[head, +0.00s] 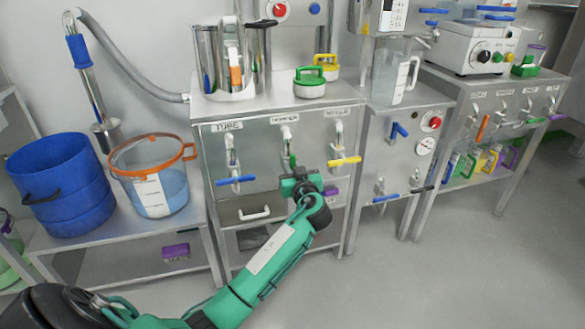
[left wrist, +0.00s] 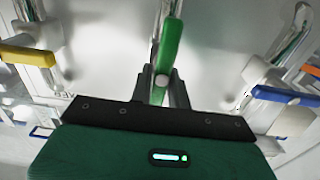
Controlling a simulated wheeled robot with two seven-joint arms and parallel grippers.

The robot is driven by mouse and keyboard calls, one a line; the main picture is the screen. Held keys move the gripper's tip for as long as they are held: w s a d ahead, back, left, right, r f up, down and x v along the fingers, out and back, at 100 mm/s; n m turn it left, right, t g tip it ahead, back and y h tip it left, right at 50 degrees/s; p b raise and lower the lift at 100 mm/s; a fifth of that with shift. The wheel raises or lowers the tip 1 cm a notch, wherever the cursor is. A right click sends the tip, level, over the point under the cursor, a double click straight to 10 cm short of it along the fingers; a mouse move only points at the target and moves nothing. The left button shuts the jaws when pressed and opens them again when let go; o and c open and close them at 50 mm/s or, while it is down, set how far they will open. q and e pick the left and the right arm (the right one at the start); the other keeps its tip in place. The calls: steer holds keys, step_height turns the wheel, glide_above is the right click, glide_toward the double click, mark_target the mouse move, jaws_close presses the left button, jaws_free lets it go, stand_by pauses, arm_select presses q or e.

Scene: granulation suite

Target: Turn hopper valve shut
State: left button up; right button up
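The middle valve on the steel cabinet front has a green lever handle (head: 293,160), under a small label (head: 290,119) too blurred to read surely. The handle stands roughly upright, in line with its pipe. My left gripper (head: 299,177) is at the handle's lower end. In the left wrist view the green handle (left wrist: 170,45) runs down between the two dark fingers (left wrist: 162,88), which sit close on both sides of it and look shut on it. The handle's lower end is hidden by the gripper. My right gripper is not in view.
A blue-handled valve (head: 236,181) is on the left and a yellow-handled valve (head: 345,161) on the right, both handles crosswise and close to my gripper. A drawer handle (head: 254,214) sits below. Another cabinet (head: 395,150) stands to the right. The floor in front is clear.

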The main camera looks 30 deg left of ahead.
arm_select(q)
jaws_close()
